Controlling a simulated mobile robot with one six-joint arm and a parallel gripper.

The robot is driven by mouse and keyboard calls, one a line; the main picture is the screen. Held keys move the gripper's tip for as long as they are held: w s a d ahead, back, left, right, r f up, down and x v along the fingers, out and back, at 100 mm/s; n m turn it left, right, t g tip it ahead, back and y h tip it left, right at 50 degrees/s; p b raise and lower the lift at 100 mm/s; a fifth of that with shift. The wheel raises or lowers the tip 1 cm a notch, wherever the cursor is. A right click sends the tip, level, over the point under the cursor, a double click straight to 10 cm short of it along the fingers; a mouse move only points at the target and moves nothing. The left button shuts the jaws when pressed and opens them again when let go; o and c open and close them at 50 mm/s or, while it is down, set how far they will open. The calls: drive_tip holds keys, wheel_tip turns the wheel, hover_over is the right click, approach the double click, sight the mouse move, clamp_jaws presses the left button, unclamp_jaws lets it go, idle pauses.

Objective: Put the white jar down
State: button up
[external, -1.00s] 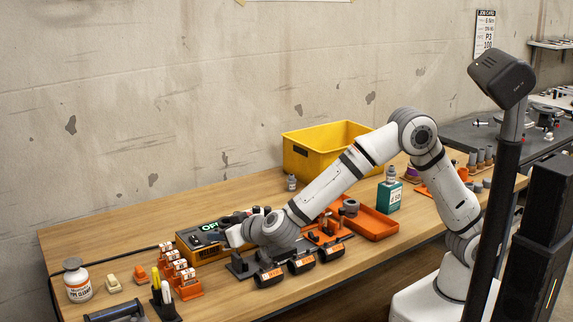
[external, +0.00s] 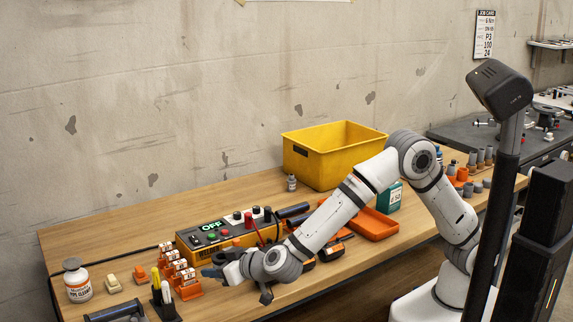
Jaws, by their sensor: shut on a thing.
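A white jar (external: 78,283) with a grey lid and an orange-and-white label stands upright on the workbench (external: 130,240) at the far left. My gripper (external: 213,271) is low over the front of the bench, well to the right of that jar and apart from it. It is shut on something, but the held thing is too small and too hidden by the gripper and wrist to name.
Between jar and gripper stand an orange rack of labelled parts (external: 180,275), a holder with yellow-handled tools (external: 163,298) and a cream block (external: 113,284). Behind are a control box reading OFF (external: 215,235) and a yellow bin (external: 325,155). Bare wood lies at the back left.

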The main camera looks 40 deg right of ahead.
sight(221, 294)
wheel_tip(221, 294, down, 5)
drive_tip(key=shift+f, duration=0.15)
drive_tip(key=shift+f, duration=0.15)
drive_tip(key=shift+f, duration=0.1)
drive_tip(key=o, duration=1.1)
drive_tip(key=shift+f+b, duration=0.15)
drive_tip(key=shift+b, duration=0.45)
drive_tip(key=shift+s+r, duration=0.2)
drive_tip(key=shift+o, duration=0.4)
drive_tip(key=p+v, duration=0.1)
drive_tip(key=v, duration=0.2)
drive_tip(key=d+v, duration=0.1)
drive_tip(key=v, duration=0.3)
drive_tip(key=shift+r+p, duration=0.15)
drive_tip(key=shift+p, duration=0.2)
